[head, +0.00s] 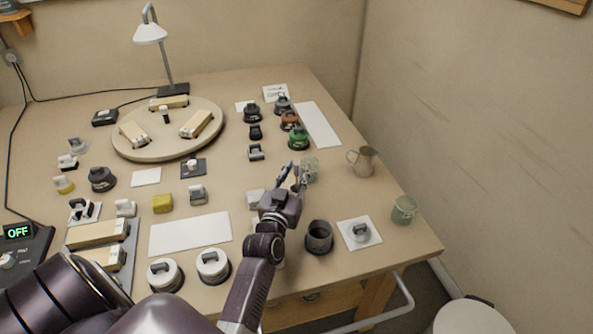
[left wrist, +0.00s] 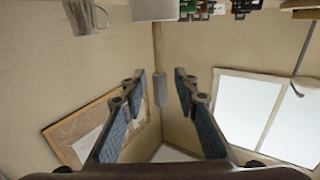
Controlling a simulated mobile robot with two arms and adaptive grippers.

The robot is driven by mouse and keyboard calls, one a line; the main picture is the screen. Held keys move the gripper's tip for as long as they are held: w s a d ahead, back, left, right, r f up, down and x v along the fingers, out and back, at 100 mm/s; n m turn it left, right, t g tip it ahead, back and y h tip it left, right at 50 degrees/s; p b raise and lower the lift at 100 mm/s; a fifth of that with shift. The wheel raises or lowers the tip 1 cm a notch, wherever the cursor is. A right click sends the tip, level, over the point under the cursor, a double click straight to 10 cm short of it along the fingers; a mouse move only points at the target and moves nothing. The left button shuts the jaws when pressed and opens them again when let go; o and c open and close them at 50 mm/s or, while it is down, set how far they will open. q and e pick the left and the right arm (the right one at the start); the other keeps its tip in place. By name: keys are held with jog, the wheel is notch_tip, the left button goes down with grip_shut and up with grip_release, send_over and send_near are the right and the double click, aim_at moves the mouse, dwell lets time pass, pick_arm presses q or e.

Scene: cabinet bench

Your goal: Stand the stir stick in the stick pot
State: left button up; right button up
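My left gripper (head: 292,178) reaches over the right part of the bench, close to a pale green glass jar (head: 309,169). In the left wrist view its two fingers (left wrist: 160,85) are spread apart. A short grey rod-like piece (left wrist: 160,90) shows between them with a gap on each side; I cannot tell whether it is the stir stick. A dark, open-topped round pot (head: 319,237), which may be the stick pot, stands upright to the right of my left forearm. I cannot clearly make out the stir stick in the head view. My right gripper is not in view.
A metal mug (head: 362,162) and a lidded green jar (head: 404,210) stand near the right edge. A white pad with a grey-topped piece (head: 360,232) lies beside the dark pot. Several dark-based round pieces, one green (head: 298,138), stand behind the gripper.

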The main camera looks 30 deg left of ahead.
pick_arm(q)
jog(key=shift+r, duration=0.1)
jog(key=shift+s+r, duration=0.1)
jog(key=shift+r, duration=0.05)
jog(key=p+v, duration=0.4)
jog(key=v, duration=0.7)
jog(key=shift+s, duration=0.35)
jog(key=shift+d, duration=0.2)
